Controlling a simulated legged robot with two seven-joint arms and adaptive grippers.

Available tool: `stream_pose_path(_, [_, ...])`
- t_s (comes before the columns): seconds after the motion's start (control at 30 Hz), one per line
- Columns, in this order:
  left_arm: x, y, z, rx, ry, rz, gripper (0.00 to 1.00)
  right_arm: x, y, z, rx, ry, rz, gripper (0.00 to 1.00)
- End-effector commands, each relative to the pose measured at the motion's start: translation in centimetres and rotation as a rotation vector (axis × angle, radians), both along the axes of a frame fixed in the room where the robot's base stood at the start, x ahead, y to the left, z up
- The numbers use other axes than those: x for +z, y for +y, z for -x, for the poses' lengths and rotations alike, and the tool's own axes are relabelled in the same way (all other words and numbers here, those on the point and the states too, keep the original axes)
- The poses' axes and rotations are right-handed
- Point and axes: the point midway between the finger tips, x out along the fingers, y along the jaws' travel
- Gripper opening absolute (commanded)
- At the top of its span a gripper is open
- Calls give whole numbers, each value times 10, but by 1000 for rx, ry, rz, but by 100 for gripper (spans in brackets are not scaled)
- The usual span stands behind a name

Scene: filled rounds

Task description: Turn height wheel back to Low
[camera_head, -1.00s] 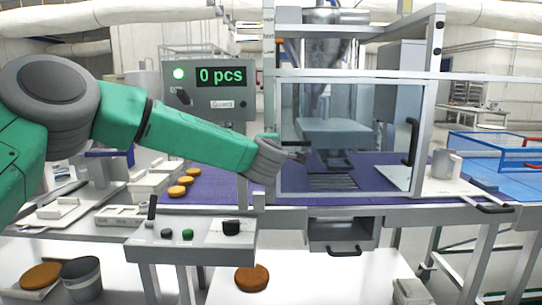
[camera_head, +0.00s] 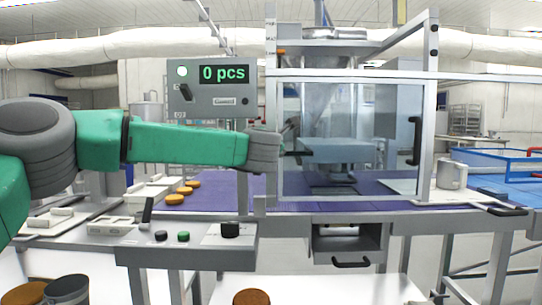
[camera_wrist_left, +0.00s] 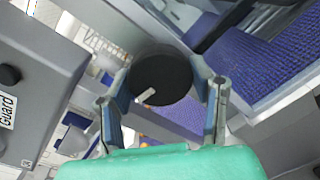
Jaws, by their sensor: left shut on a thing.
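The height wheel (camera_wrist_left: 164,72) is a black round knob with a pale pointer mark, seen face-on in the left wrist view. My left gripper (camera_wrist_left: 162,90) has one finger on each side of it and is shut on it. In the head view my left gripper (camera_head: 289,146) is at the left post of the machine frame, its fingers dark and small; the wheel is hard to make out there. A height scale with small labels (camera_head: 270,36) is on the post above, with an orange pointer (camera_head: 281,51) near its lower end. My right gripper is not in view.
A grey display box (camera_head: 211,87) reading "0 pcs" stands left of the post, above my forearm. The clear guard door (camera_head: 340,110) is right of the gripper. A purple belt (camera_head: 225,185) with orange rounds runs below. A button panel (camera_head: 185,243) is in front.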

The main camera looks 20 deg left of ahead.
Motion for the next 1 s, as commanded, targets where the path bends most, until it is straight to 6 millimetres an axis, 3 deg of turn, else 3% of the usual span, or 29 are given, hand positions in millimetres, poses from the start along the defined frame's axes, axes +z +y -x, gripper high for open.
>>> stream_pose_path(0.03, [-13,0,-1,0,5,32,20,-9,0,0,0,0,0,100])
stream_pose_path(0.3, [-12,-1,-1,0,-27,152,20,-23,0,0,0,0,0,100])
stream_pose_path(0.93, [-11,-2,-2,-2,-40,197,20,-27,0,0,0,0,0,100])
stream_pose_path(0.97, [-11,-2,-2,-2,-40,197,52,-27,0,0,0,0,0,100])
stream_pose_path(1.0, [-11,-3,-2,-3,-41,197,66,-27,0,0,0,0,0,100])
